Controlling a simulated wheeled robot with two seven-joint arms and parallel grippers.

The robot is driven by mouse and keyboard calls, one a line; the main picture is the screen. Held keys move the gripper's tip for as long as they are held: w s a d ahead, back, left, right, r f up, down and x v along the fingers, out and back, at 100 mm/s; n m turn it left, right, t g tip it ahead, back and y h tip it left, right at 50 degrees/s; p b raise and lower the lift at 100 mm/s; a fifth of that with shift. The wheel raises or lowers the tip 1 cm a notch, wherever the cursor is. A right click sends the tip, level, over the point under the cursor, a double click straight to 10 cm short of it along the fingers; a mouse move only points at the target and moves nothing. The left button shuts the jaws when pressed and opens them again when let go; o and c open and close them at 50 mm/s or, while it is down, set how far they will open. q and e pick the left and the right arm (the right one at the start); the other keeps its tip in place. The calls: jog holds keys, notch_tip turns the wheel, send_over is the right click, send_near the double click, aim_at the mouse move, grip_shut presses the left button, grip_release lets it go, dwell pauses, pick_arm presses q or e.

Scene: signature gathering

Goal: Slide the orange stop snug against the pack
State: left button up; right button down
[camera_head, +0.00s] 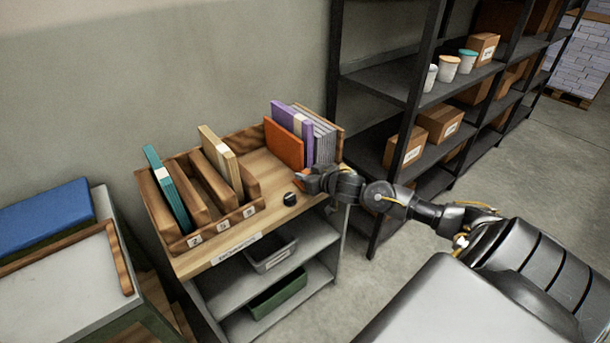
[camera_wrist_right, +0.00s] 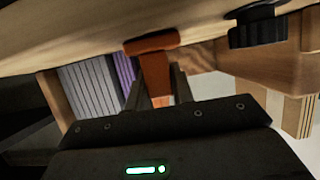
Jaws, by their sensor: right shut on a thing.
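The orange stop (camera_head: 284,147) stands upright on the wooden top, at the left side of the pack. The pack shows a purple piece (camera_head: 291,118) and several grey sheets (camera_head: 323,141) against a wooden end piece. My right gripper (camera_head: 302,181) is at the stop's near edge. In the right wrist view, its fingers are shut on the orange stop (camera_wrist_right: 155,66). The purple piece (camera_wrist_right: 124,68) and grey sheets (camera_wrist_right: 88,88) are just left of the fingers there. A finger hides the place between stop and pack, so I cannot tell whether they touch. My left gripper is out of view.
A black knob (camera_head: 290,199) sits on the wooden top near the front edge. A numbered wooden rack (camera_head: 191,241) with teal and cream folders stands at left. Dark shelving (camera_head: 383,92) rises at right, and a side table (camera_head: 75,283) is at far left.

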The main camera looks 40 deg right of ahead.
jog(key=shift+d+r+p, duration=0.2)
jog(key=shift+d+p, duration=0.55)
jog(key=shift+d, duration=0.2)
jog(key=shift+d+f, duration=0.1)
jog(key=shift+f, duration=0.1)
jog(key=c, duration=1.2)
grip_release()
jog(key=shift+s, duration=0.1)
jog(key=v, duration=1)
jog(key=shift+s+r, duration=0.25)
jog(key=shift+s, duration=0.05)
